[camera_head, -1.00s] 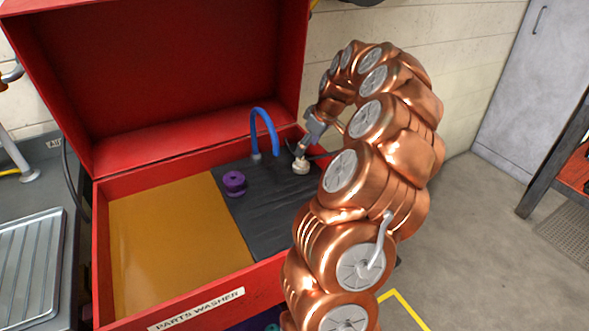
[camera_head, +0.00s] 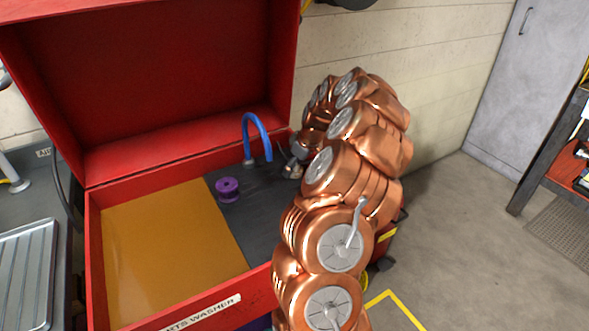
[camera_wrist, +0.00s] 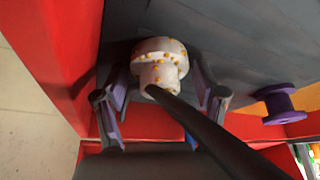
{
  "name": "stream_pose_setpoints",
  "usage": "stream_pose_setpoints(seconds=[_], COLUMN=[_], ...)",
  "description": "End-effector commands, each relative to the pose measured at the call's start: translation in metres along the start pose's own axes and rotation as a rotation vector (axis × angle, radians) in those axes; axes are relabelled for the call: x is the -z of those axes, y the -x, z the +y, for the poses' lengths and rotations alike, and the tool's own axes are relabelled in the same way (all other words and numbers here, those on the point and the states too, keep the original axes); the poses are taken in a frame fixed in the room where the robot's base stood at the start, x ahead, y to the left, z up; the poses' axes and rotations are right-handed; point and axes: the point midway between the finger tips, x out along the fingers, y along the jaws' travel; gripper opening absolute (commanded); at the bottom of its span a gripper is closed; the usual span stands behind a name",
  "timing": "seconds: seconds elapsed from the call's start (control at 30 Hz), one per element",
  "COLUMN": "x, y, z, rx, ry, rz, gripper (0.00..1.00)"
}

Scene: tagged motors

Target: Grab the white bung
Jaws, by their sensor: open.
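The white bung (camera_wrist: 160,60) has orange specks and a wide flange with a narrower stub. In the wrist view it stands on the dark grey shelf of the red parts washer, between the open fingers of my gripper (camera_wrist: 160,98). A finger is on each side of it, with a gap visible. A dark bar crosses the view in front of the bung's lower end. In the head view my gripper (camera_head: 292,168) is low over the dark shelf near the blue hose, and the bung is mostly hidden there by the gripper and my arm.
A purple spool (camera_head: 228,190) stands on the dark shelf to the left, also seen in the wrist view (camera_wrist: 280,104). The blue hose (camera_head: 258,132) arches up just behind the gripper. The red washer wall (camera_wrist: 62,50) is close beside the bung. The yellow tray area (camera_head: 165,250) is clear.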

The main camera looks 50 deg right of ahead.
Motion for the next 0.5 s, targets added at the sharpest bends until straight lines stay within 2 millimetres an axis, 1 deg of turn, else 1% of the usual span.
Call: stream_pose_setpoints(seconds=[0.1,0.5], x=[0.0001,0.0], y=[0.0005,0.0008], z=[0.0001,0.0002], rx=[0.0,0.0], ry=[0.0,0.0], rz=[0.001,0.001], gripper=[0.7,0.29])
